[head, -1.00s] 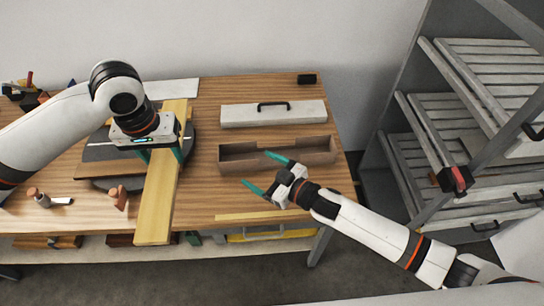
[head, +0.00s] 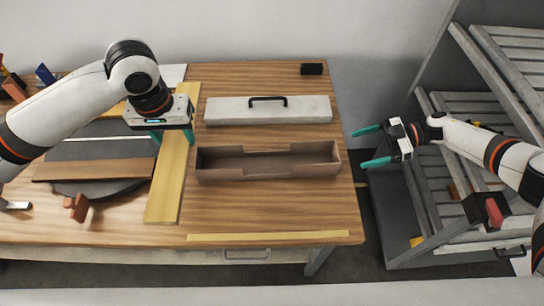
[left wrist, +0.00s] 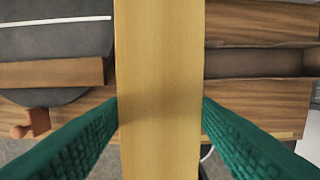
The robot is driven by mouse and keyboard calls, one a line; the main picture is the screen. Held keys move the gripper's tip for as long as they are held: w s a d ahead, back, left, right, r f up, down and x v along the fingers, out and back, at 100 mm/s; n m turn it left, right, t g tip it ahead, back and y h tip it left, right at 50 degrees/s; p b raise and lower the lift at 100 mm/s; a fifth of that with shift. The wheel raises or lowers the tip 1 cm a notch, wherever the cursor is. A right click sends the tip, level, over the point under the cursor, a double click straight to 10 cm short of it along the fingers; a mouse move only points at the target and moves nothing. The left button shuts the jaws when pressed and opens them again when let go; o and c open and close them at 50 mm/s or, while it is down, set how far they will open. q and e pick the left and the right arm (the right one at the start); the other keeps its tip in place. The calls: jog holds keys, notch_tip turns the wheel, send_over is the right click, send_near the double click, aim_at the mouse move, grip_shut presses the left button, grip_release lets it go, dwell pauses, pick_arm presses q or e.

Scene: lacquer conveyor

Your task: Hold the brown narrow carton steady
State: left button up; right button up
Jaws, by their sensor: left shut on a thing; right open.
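The brown narrow carton (head: 268,172) is a long open box on the table, right of the yellow board, and looks empty. In the left wrist view part of it shows at the right (left wrist: 255,62). My left gripper (head: 173,138) is shut on a long yellow board (head: 168,190), left of the carton and apart from it. In the left wrist view its green fingers (left wrist: 160,112) stand on either side of the board. My right gripper (head: 368,147) is open and empty, beyond the table's right edge, not touching the carton.
A pale lid with a black handle (head: 268,110) lies behind the carton. A dark round plate (head: 100,187) with a brown plank (head: 95,170) is at the left. A thin yellow strip (head: 262,236) lies along the front edge. A grey slatted rack (head: 470,130) stands at the right.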

aim_at(337, 156)
pick_arm(q)
jog(key=shift+w+f+b, duration=0.25)
jog(key=shift+f+b, duration=0.05)
jog(key=shift+f, duration=0.4)
jog(key=shift+s+a+r, duration=0.2)
jog(key=shift+s, duration=0.25)
jog(key=shift+s+r, duration=0.1)
jog(key=shift+r, duration=0.05)
jog(key=shift+w+d+r+p, duration=0.1)
jog(key=shift+w+r+p, duration=0.1)
jog(key=shift+p, duration=0.1)
pick_arm(e)
jog(key=shift+f+x, duration=0.15)
jog(key=shift+x, duration=2.15)
jog(key=shift+f+x, duration=0.2)
jog(key=shift+x, duration=2.15)
jog(key=shift+d, duration=0.15)
jog(key=c, duration=0.7)
